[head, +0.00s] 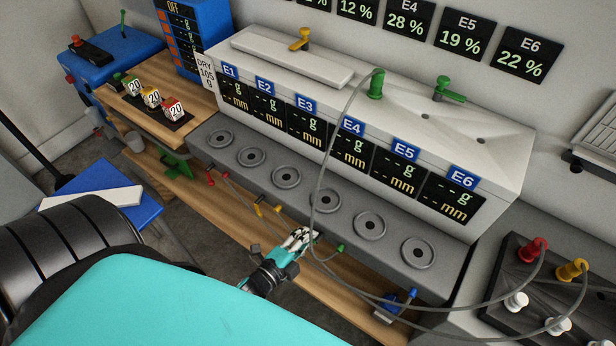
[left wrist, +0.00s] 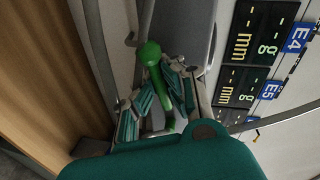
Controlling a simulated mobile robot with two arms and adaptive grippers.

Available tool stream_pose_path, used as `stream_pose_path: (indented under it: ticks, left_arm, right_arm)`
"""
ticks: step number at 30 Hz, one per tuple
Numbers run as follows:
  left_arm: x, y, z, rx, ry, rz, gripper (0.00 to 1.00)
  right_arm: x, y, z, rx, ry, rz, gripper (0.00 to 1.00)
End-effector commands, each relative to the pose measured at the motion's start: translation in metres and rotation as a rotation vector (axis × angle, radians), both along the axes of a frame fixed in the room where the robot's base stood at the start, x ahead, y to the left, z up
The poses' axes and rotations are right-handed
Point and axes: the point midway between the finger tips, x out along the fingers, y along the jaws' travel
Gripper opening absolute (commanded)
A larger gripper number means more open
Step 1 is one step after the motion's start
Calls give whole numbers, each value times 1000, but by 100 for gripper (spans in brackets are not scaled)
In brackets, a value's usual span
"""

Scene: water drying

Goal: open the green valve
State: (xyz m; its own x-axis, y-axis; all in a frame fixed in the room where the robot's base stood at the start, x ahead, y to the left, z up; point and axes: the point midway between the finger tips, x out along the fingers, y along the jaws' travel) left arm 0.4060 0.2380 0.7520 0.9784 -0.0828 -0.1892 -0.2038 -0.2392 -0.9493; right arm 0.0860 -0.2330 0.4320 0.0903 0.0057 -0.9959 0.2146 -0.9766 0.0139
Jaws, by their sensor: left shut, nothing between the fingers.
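A small green valve handle (head: 340,248) shows at the lower front edge of the grey bench, just right of my left gripper (head: 299,240). In the left wrist view, a green handle with a round knob (left wrist: 150,53) crosses the picture in front of the fingers of my left gripper (left wrist: 160,100). My left gripper is shut and holds nothing. I cannot tell whether its fingers touch the handle. Another green valve (head: 448,89) sits on top of the white unit, far from my gripper. My right gripper is not in view.
A grey cable (head: 318,200) hangs down close to my left gripper.

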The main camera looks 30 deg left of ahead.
Motion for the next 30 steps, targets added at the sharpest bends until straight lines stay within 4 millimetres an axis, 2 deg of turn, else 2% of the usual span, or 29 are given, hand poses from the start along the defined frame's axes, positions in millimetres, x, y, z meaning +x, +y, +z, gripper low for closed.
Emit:
stream_pose_path:
  ticks: [12,30]
  left_arm:
    - [-2,1,4,225,-3,0,0]
    - [-2,1,5,272,-2,-1,0]
  right_arm:
    - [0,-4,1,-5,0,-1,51]
    - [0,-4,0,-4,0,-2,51]
